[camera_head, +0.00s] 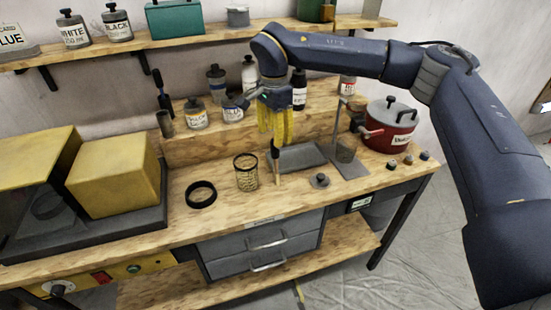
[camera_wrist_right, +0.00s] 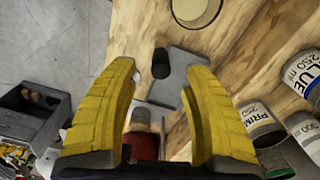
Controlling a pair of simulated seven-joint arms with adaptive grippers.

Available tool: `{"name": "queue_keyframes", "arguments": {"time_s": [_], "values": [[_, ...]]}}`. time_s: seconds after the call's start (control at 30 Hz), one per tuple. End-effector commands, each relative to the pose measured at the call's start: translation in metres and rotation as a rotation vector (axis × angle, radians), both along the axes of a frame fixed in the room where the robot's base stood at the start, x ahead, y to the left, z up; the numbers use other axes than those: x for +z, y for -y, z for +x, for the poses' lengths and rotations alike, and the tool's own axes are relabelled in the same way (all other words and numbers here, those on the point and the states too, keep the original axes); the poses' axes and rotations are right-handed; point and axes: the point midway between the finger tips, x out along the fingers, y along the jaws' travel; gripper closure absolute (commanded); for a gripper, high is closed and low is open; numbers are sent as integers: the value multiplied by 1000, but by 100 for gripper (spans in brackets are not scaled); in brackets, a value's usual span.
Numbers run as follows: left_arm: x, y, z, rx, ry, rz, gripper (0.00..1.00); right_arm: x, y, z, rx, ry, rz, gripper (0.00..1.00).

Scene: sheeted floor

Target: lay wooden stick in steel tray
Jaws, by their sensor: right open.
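The wooden stick (camera_head: 277,172) appears to stand upright on the bench, with a dark upper end. In the wrist view a dark round end (camera_wrist_right: 160,62), which looks like its top, lies between my fingertips. The steel tray (camera_head: 303,157) is a flat grey piece just right of and behind the stick; it also shows in the wrist view (camera_wrist_right: 182,78), with nothing seen on it. My right gripper (camera_head: 275,138) points down with yellow fingers spread, directly above or around the stick's dark end; contact cannot be told. My left gripper is not in view.
A wire mesh cup (camera_head: 246,172) and black ring (camera_head: 201,194) stand left of the stick. A small grey lidded piece (camera_head: 319,181) is to its right, with a stand (camera_head: 347,150) and red pot (camera_head: 390,125) beyond. Several bottles (camera_head: 196,113) line the raised ledge behind.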

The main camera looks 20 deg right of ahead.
Motion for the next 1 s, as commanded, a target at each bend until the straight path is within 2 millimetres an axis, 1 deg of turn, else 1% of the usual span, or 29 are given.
{"name": "queue_keyframes", "arguments": {"time_s": [0.03, 0.2, 0.37, 0.47, 0.7, 0.8, 1.0], "values": [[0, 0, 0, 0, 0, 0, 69, -7, 0, -1, 0, -1, 1, 52], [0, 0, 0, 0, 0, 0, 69, -22, 0, 0, 1, 0, 1, 52], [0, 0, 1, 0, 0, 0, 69, -27, 0, 0, 1, 2, 1, 52], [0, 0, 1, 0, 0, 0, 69, -34, 1, 0, 0, 0, 1, 52], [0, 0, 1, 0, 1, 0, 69, -63, 2, 0, 0, -2, 2, 52], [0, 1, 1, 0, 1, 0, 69, -72, 2, 1, 0, -1, 2, 52], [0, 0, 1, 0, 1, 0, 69, -79, 2, 1, 0, 2, 2, 52]]}}
